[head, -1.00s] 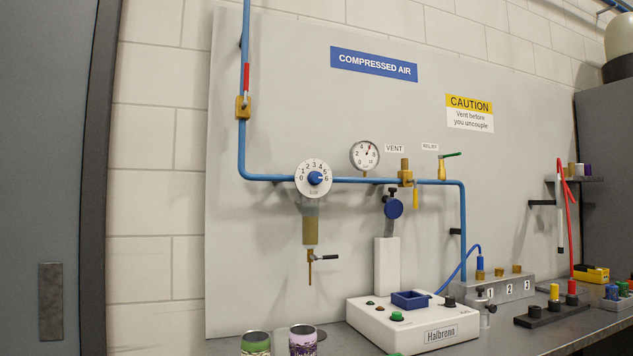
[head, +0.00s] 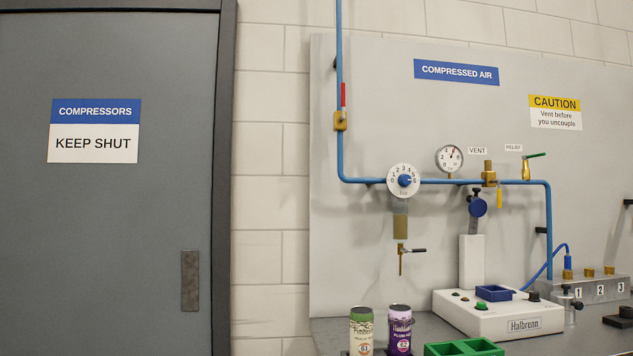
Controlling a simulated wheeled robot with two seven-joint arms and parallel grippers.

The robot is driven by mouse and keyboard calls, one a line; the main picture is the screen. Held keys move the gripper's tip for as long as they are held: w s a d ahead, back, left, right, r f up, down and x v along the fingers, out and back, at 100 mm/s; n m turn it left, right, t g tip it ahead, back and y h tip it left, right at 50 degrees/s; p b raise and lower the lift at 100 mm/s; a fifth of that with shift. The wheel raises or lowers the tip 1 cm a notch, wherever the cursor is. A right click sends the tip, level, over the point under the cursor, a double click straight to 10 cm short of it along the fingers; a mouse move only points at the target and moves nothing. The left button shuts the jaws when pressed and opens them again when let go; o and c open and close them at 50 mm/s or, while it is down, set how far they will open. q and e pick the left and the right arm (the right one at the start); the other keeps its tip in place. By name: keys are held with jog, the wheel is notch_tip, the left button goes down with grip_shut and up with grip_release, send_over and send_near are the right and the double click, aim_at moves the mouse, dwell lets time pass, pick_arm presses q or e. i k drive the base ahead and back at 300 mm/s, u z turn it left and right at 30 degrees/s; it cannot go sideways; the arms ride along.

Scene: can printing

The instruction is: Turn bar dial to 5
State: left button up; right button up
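The bar dial (head: 404,181) is a white round scale with numbers from 0 to 6 and a blue knob at its centre. It sits on the blue air pipe on the grey panel, above a filter bowl. Which number the knob points to is too small to tell. A round pressure gauge (head: 449,158) with a needle stands on the pipe to its right. Neither gripper shows in the head view.
A grey door (head: 120,250) marked "Compressors, keep shut" fills the left. Valves with levers hang from the pipe.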

aim_at(405, 180)
jog(key=u, duration=0.05)
jog(key=k, duration=0.5)
jog(key=u, duration=1.7)
jog(key=i, duration=1.6)
jog(key=z, duration=1.35)
jog(key=i, duration=0.9)
jog(key=z, duration=0.95)
